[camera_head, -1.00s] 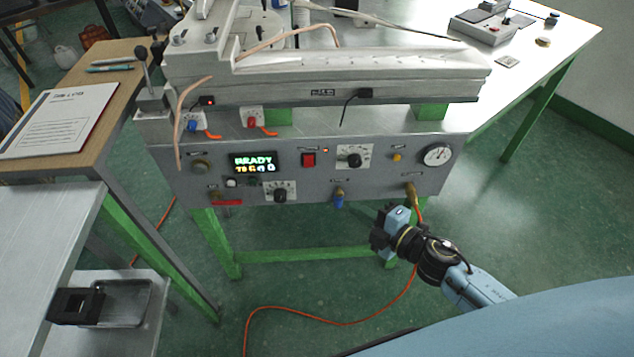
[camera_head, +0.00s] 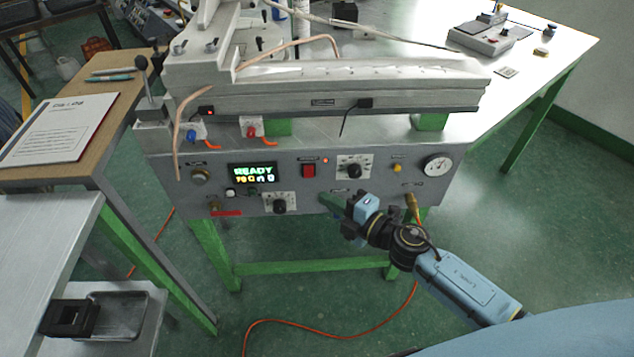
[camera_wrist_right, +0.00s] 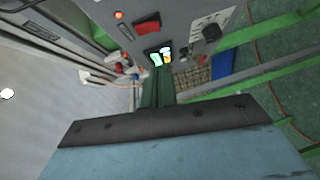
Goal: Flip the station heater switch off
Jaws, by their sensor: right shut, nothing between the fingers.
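The red rocker switch (camera_head: 308,171) sits on the grey front panel (camera_head: 228,203) of the station, right of the lit display (camera_head: 252,173) that reads READY. A small red lamp (camera_head: 325,160) glows beside the switch. My right gripper (camera_head: 333,204) is in front of the panel, below and right of the switch and apart from it. Its fingers are shut and empty. In the right wrist view the red switch (camera_wrist_right: 148,24) and the lit lamp (camera_wrist_right: 119,15) show at the top, beyond the shut green fingers (camera_wrist_right: 157,93). My left gripper is not in view.
Knobs (camera_head: 353,167) and a gauge (camera_head: 438,164) flank the switch. A brass fitting (camera_head: 411,203) with an orange hose stands close to my right arm. A wooden desk (camera_head: 115,95) with a paper sheet is at the left.

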